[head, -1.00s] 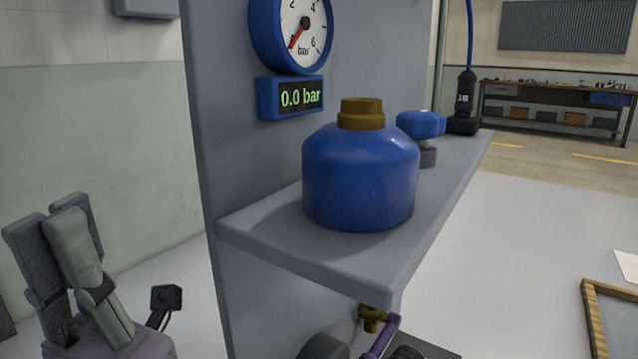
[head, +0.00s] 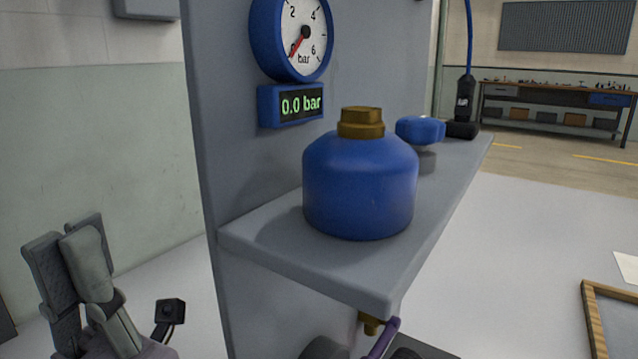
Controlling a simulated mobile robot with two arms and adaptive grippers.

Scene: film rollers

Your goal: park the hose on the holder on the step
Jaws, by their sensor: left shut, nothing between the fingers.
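The blue hose (head: 470,35) hangs down at the upper right. It ends in a black end piece (head: 465,95), which stands upright at the black holder (head: 462,130) on the far end of the grey step (head: 345,265). I cannot tell at this distance how fully the end piece sits in the holder. My left gripper (head: 70,235) is at the lower left, shut and empty, fingers pointing up. It is well away from the hose, left of the grey upright panel. My right gripper is not in view.
A blue tank (head: 360,190) with a brass cap (head: 361,122) stands on the near step, with a blue knob (head: 420,130) behind it. A gauge (head: 292,35) and 0.0 bar display (head: 291,104) are on the panel. A brass fitting (head: 370,322) with a purple part is below.

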